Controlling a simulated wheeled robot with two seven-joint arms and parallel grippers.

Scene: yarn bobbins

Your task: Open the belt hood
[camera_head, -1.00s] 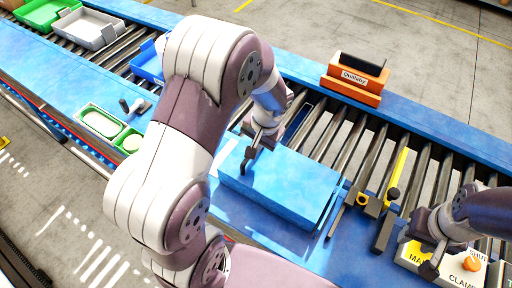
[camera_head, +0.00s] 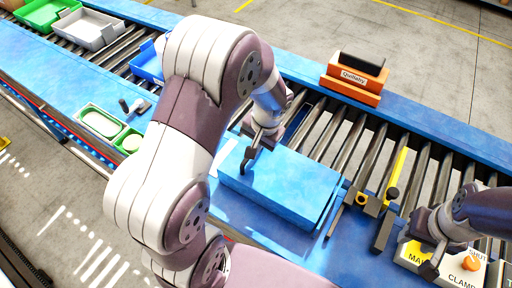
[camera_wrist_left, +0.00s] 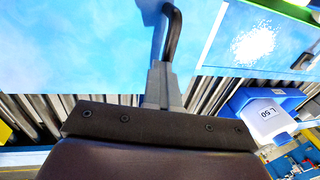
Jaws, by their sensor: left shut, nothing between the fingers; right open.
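The belt hood (camera_head: 285,185) is a blue, box-like cover lying closed over the belt, in the middle of the head view. A dark curved handle (camera_wrist_left: 173,32) stands on its blue top in the left wrist view. My left gripper (camera_head: 254,149) is at the hood's upper left edge; its fingers (camera_wrist_left: 163,85) are shut and empty. They line up with the near end of the handle; I cannot tell whether they touch it. My right gripper (camera_head: 431,251) is open, over the white control box (camera_head: 445,258) at lower right, away from the hood.
An orange bin (camera_head: 353,84) stands on the far rail. A yellow bar (camera_head: 398,172) and dark brackets (camera_head: 383,232) lie right of the hood. Green trays (camera_head: 100,124) and a grey bin (camera_head: 88,30) are at left. Rollers (camera_head: 345,137) run behind the hood.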

